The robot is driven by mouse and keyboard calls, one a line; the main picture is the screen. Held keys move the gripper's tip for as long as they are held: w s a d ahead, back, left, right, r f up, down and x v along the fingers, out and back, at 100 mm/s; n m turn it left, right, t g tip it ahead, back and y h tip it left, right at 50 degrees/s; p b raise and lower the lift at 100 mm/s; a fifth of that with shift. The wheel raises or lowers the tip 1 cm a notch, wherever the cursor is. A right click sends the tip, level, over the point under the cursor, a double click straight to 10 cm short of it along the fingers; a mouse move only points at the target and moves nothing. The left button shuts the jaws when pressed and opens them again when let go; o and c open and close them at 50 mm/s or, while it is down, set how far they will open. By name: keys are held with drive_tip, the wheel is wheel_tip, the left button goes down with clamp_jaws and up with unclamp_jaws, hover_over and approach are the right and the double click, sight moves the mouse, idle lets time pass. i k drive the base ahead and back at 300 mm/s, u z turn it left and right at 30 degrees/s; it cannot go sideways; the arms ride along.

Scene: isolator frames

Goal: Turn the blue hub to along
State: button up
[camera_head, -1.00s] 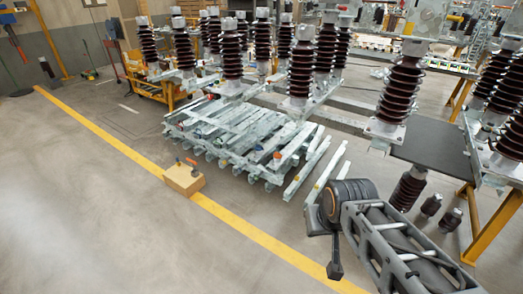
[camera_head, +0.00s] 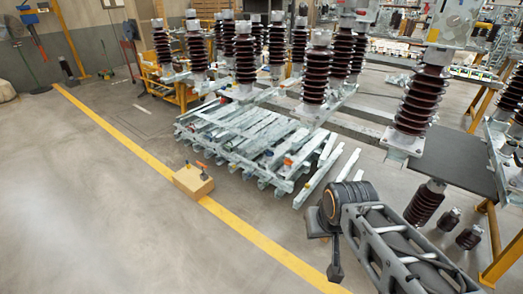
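No clearly blue hub can be made out in this view. A small cardboard-coloured box (camera_head: 193,182) sits on the floor by the yellow line, with small parts on top, an orange one (camera_head: 202,165) and a dark one; they are too small to read their colour or setting further. My dark arm comes in from the lower right, with a round joint at its upper end. A dark narrow end piece (camera_head: 335,272) hangs below that joint and may be my gripper; its fingers cannot be told apart. It is far from the box, to the right and nearer the camera.
A low stack of grey metal bars (camera_head: 250,140) lies behind the box. Tall brown ribbed insulators (camera_head: 313,75) stand on frames behind it. A dark tabletop (camera_head: 455,160) on yellow legs (camera_head: 503,262) is at the right. The grey floor at the left front is clear.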

sight(269, 154)
drive_tip(key=u, duration=0.5)
drive_tip(key=i, duration=1.95)
drive_tip(key=z, duration=0.3)
drive_tip(key=i, duration=1.65)
drive_tip(key=z, duration=0.6)
